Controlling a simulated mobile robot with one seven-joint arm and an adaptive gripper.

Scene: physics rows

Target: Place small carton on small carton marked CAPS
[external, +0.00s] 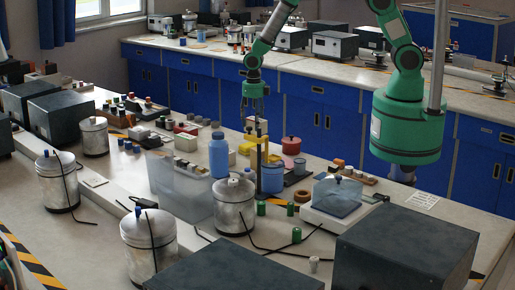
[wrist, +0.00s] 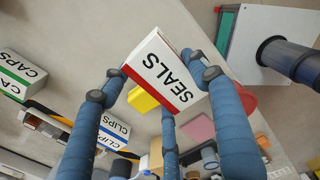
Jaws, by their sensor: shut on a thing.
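My gripper (wrist: 160,80) is shut on a small white carton marked SEALS (wrist: 160,66), which has a red band along one edge. The carton appears tilted in the wrist view, with the fingers on its opposite sides. The small carton marked CAPS (wrist: 24,72), white with a green band, lies at the left edge of the wrist view, apart from the held carton and partly cut off. In the external view my gripper (external: 253,106) hangs above the crowded bench; the held carton is hard to make out there.
A yellow block (wrist: 143,98) lies below. A blue bottle (external: 218,155), a clear bin (external: 180,190) and a red pot (external: 291,145) crowd the bench (external: 110,205).

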